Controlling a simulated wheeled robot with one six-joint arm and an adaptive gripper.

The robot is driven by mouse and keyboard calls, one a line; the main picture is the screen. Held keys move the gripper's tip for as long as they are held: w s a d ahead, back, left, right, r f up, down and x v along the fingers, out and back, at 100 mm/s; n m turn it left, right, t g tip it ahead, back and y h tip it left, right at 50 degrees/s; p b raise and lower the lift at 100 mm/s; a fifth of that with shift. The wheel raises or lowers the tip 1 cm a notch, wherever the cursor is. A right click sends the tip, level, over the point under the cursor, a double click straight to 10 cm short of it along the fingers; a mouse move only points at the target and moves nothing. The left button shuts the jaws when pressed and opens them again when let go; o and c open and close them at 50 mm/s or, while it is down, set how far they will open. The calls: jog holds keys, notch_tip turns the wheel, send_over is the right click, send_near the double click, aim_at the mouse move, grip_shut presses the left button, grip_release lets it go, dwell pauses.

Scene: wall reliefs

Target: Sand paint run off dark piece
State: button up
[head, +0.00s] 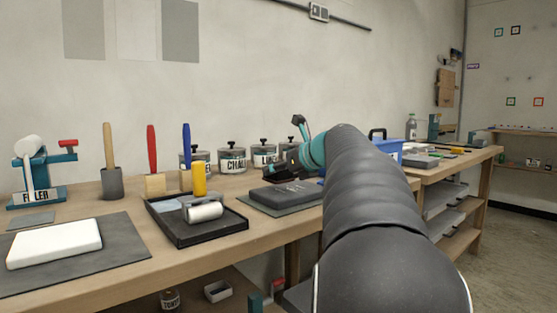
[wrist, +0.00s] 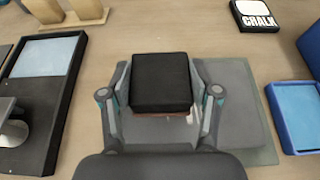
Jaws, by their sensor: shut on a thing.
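The dark piece (head: 284,196) is a flat dark grey slab lying on a grey-green mat (head: 258,206) on the bench, right of the black tray in the head view. Faint lighter marks show on its top; I cannot tell whether they are the paint run. In the wrist view my gripper (wrist: 161,95) is shut on a black sanding block (wrist: 160,80) with a reddish-brown lower edge. The block is over the mat area and hides much of what is below. I cannot tell whether it touches the piece. In the head view my arm hides part of this area.
A black paint tray (head: 222,232) with a roller (head: 204,211) stands left of the piece. Lidded jars (head: 232,158) line the wall behind. A blue bin (head: 388,152) is at right. A white slab (head: 55,243) lies on a grey mat at far left.

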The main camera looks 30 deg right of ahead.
aim_at(285, 178)
notch_tip(285, 178, down, 3)
jog(key=shift+b, duration=1.1)
jog(key=shift+w+d, duration=0.1)
jog(key=shift+d, duration=0.95)
jog(key=shift+c, duration=0.6)
jog(key=shift+w+d+p, duration=0.2)
jog(key=shift+d+p, duration=0.15)
jog(key=shift+d, duration=2.65)
jog(key=shift+s+d+f+b, duration=0.1)
jog(key=shift+d+f+b, duration=0.2)
jog(key=shift+b, duration=0.35)
jog(key=shift+a+r, duration=0.25)
jog(key=shift+a, duration=0.85)
jog(key=shift+s+a, duration=0.15)
jog(key=shift+a, duration=1.55)
jog(key=shift+s+a, duration=0.1)
jog(key=shift+a, duration=1.55)
notch_tip(285, 178, up, 3)
jog(key=shift+d+f+p, duration=0.1)
jog(key=shift+f+p, duration=0.1)
jog(key=shift+p, duration=0.9)
notch_tip(285, 178, up, 6)
jog(key=p, duration=0.6)
jog(key=shift+f, duration=0.2)
